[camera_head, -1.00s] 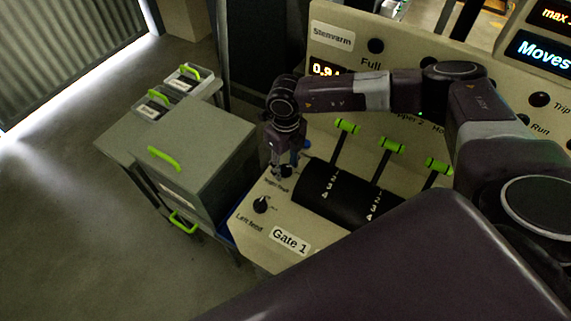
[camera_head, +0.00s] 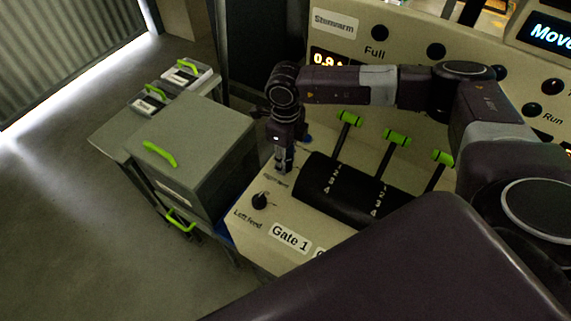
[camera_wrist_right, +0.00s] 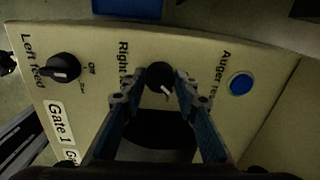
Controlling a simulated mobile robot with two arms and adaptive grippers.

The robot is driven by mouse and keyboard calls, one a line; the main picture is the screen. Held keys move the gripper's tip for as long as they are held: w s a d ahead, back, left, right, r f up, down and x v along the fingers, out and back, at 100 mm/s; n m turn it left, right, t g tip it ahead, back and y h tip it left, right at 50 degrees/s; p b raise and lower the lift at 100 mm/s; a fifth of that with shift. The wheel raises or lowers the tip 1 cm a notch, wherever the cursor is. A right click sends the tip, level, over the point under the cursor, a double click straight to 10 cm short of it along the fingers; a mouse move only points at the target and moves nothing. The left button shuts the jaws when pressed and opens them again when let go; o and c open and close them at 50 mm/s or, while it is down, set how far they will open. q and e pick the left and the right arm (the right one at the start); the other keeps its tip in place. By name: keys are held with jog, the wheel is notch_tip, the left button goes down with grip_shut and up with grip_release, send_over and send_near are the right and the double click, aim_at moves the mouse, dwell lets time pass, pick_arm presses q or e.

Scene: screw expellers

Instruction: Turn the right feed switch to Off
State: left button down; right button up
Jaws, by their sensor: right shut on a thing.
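The right feed switch (camera_wrist_right: 160,78) is a round black knob on the cream panel, with a pale pointer mark at its lower edge in the right wrist view. My right gripper (camera_wrist_right: 158,86) has its two blue-padded fingers on either side of this knob, shut on it. In the head view the right gripper (camera_head: 282,166) points down at the panel and hides the knob. The "Right feed" label is partly covered by a finger, and the switch's position markings are hidden. My left gripper is not in view.
The left feed knob (camera_head: 259,201) sits nearby; it also shows in the wrist view (camera_wrist_right: 62,68). A blue button (camera_wrist_right: 241,83) is on the other side. A black curved cover (camera_head: 340,188) and green-tipped levers (camera_head: 397,138) stand close to my right arm. A grey box (camera_head: 195,150) stands left.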

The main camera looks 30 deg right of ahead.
jog(key=n+b, duration=0.2)
jog(key=b, duration=0.1)
jog(key=n+b, duration=0.2)
jog(key=n, duration=0.1)
jog(key=shift+w+f+b, duration=0.1)
jog(key=shift+f+b, duration=0.1)
jog(key=shift+b, duration=0.2)
jog(key=shift+r+n+b, duration=0.25)
jog(key=shift+n+b, duration=1.2)
jog(key=shift+n, duration=0.25)
jog(key=o, duration=1.1)
jog(key=shift+o, duration=0.2)
notch_tip(320, 180, up, 12)
